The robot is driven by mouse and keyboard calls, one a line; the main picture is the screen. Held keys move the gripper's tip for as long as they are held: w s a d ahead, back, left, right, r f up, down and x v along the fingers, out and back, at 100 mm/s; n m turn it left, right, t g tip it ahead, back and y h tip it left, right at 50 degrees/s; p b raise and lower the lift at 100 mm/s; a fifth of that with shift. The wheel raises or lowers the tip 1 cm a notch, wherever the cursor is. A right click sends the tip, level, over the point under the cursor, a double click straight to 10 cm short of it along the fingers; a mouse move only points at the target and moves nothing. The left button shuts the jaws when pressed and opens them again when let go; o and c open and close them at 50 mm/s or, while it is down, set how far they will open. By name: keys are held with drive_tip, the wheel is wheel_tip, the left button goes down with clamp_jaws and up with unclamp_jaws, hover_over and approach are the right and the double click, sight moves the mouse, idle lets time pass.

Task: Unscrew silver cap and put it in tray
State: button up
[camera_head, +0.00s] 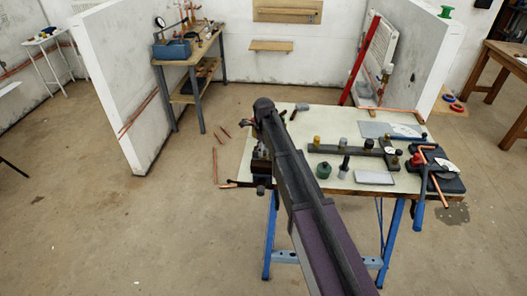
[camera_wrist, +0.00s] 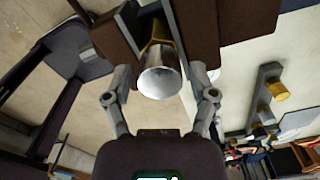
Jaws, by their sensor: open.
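In the wrist view a silver cap (camera_wrist: 160,82) sits on the end of a brass fitting (camera_wrist: 158,48), between dark brown blocks that look like a vice. My gripper (camera_wrist: 161,85) is open, with one finger on each side of the cap and a visible gap on both sides. In the head view my arm hides the cap and most of my gripper. Part of the dark vice (camera_head: 259,170) shows at the table's left edge. A pale, shallow rectangular piece that looks like the tray (camera_head: 374,178) lies near the table's front edge.
A dark bar with brass and grey caps (camera_head: 352,150) stands mid-table. A dark green bottle (camera_head: 323,171) and a dark upright tool (camera_head: 344,166) are in front of it. A black base with copper pipe (camera_head: 440,177) is at the right. Copper pipes (camera_head: 215,165) lie on the floor.

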clamp_jaws()
drive_tip(key=shift+n, duration=0.4)
drive_tip(key=n, duration=0.6)
drive_tip(key=shift+n, duration=0.3)
drive_tip(key=n, duration=0.6)
drive_tip(key=shift+n, duration=0.3)
drive_tip(key=n, duration=0.6)
drive_tip(key=shift+n, duration=0.4)
drive_tip(key=n, duration=0.6)
drive_tip(key=shift+r+n, duration=0.1)
drive_tip(key=shift+n, duration=0.2)
drive_tip(key=shift+r, duration=0.1)
